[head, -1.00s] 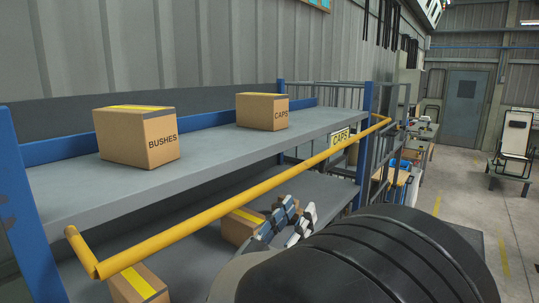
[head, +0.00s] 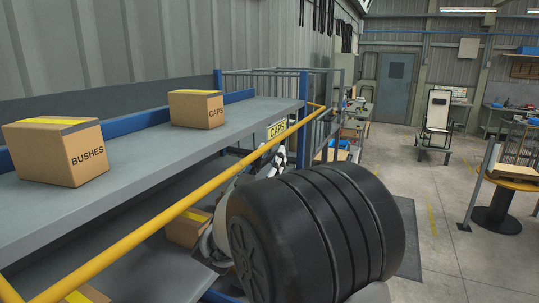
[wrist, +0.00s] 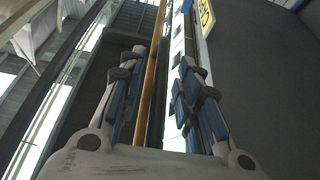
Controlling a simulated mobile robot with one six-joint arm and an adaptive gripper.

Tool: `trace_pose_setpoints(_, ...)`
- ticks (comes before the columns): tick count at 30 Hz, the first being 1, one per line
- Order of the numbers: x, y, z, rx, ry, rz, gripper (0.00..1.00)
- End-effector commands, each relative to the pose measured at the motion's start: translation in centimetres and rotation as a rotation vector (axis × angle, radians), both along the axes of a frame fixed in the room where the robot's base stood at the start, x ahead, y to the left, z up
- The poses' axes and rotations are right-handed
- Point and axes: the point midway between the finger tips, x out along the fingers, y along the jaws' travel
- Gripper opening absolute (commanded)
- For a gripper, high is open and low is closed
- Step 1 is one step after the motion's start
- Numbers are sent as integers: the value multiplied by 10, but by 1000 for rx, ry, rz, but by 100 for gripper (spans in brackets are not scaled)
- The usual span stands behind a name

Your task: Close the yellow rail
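The yellow rail (head: 160,220) is a long bar running along the front of the shelf, from the lower left to near the blue post at the far right. At its near end a short piece bends off at the lower left edge of the head view. My gripper (head: 280,160) is near the rail's far part, below the CAPS sign, and partly hidden by my dark arm link. In the wrist view my gripper (wrist: 160,62) has its fingers spread apart. The rail (wrist: 152,75) shows in the gap between them; I cannot tell whether it is touched.
The grey shelf (head: 135,170) holds a BUSHES box (head: 60,155) and a CAPS box (head: 196,110). The CAPS sign (head: 277,128) hangs at the shelf's front edge. More boxes sit on the lower level.

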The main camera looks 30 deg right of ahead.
Motion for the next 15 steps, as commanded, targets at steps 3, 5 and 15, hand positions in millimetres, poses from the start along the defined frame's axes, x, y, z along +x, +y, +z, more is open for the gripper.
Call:
trace_pose_setpoints(3, 3, -3, 2, 0, 0, 0, 31)
trace_pose_setpoints(5, 3, -4, 2, -1, -1, 0, 31)
trace_pose_setpoints(15, 3, -4, 2, 0, 0, 0, 21)
